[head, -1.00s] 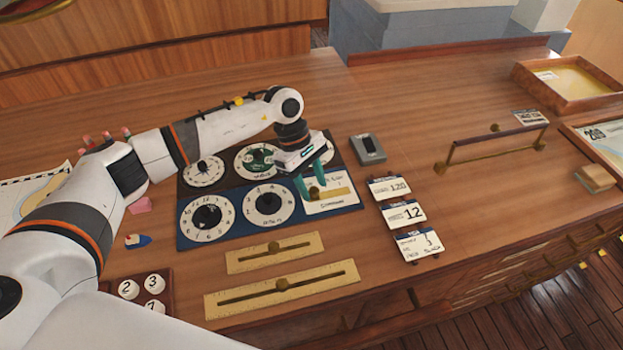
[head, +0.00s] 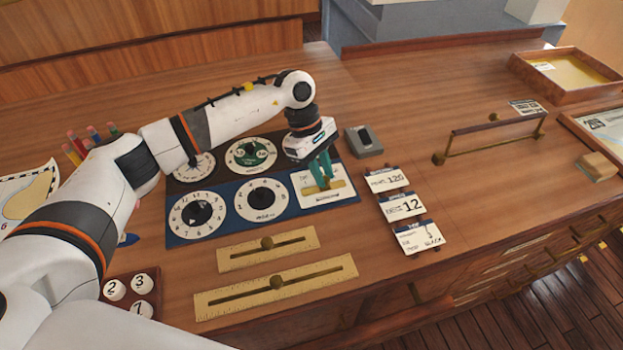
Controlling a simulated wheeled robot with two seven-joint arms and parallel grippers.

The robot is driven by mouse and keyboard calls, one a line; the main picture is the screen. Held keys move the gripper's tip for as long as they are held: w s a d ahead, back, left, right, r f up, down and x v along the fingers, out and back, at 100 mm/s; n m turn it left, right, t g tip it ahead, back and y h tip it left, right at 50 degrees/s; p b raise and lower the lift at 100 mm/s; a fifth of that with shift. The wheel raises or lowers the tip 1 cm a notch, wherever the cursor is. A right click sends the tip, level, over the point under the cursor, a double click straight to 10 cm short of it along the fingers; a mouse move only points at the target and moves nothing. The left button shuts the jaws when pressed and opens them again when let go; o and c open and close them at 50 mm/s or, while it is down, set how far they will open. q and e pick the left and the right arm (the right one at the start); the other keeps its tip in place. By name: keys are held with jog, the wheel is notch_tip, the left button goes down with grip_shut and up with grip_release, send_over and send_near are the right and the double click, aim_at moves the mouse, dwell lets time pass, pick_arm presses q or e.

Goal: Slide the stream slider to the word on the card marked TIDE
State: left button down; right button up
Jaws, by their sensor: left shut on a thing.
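The stream slider is on a white plate (head: 341,196) at the right end of the blue dial panel (head: 228,233). A brass strip (head: 342,187) crosses this plate. My left gripper (head: 324,184) reaches down onto the strip, its green fingers shut on the slider's small knob, which they hide. The word under the knob is hidden or too small to read. The lowest of three cards (head: 420,238), right of the panel, seems to be the TIDE card; its last word looks like SLACK, but the print is small. My right gripper is not in view.
Two brass rulers with sliding knobs, a shorter one (head: 225,262) and a longer one (head: 215,304), lie in front of the panel. A grey box (head: 364,142) stands behind the cards. A brass-ended rail (head: 492,123) is farther right. The desk between is clear.

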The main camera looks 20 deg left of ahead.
pick_arm(q)
jog(key=shift+a, duration=0.1)
jog(key=c, duration=1.3)
grip_release()
jog(key=shift+o, duration=0.2)
jog(key=shift+r, duration=0.1)
jog(key=shift+a+r, duration=0.15)
jog(key=shift+r, duration=0.1)
jog(key=b+v, duration=0.3)
jog(key=v, duration=0.8)
jog(key=shift+r+b, duration=0.2)
jog(key=shift+b, duration=0.2)
